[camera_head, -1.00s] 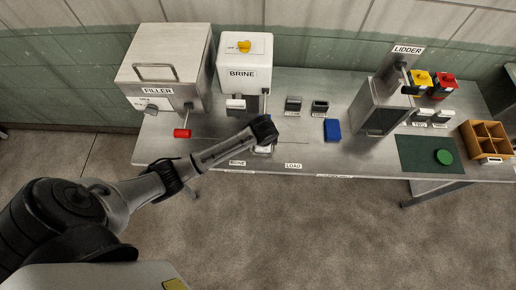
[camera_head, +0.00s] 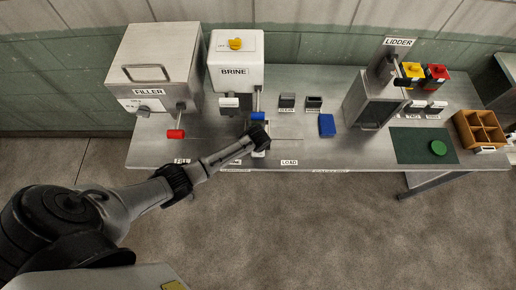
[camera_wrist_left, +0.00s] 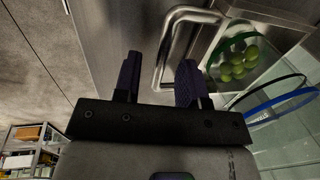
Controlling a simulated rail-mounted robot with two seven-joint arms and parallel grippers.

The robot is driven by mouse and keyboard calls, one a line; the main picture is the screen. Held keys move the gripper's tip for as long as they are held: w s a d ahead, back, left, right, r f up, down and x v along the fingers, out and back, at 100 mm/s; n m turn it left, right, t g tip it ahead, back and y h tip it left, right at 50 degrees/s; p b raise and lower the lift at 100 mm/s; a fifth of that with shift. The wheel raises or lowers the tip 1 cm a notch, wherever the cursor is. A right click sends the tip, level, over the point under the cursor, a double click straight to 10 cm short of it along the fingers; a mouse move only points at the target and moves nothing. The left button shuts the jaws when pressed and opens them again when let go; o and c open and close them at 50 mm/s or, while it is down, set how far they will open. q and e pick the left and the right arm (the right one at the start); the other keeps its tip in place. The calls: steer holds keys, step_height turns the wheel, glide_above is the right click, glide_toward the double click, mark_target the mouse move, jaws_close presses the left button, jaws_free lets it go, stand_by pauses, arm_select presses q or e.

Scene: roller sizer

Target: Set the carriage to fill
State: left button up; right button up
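In the head view, my left gripper (camera_head: 257,138) is over the bench front by the BRINE label, covering most of the carriage; a small pale part (camera_head: 259,153) shows beneath it. In the left wrist view, the gripper's two dark fingers (camera_wrist_left: 160,75) are apart. A bent metal handle (camera_wrist_left: 177,35) passes in the gap between them; I cannot tell whether they touch it. A clear container with round green pieces (camera_wrist_left: 235,62) shows to the right of the handle. The FILL label (camera_head: 181,161) is at the left of the bench edge, LOAD (camera_head: 289,162) at the right. My right gripper is not in view.
The filler (camera_head: 147,70) with a red-gripped lever (camera_head: 176,134) stands at the left. The brine unit (camera_head: 236,55) has a blue-gripped lever (camera_head: 257,116) close behind my gripper. A blue block (camera_head: 326,125), the lidder (camera_head: 372,100) and a green mat (camera_head: 408,146) are to the right.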

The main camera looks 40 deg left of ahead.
arm_select(q)
steer(key=shift+c, duration=0.4)
jaws_close()
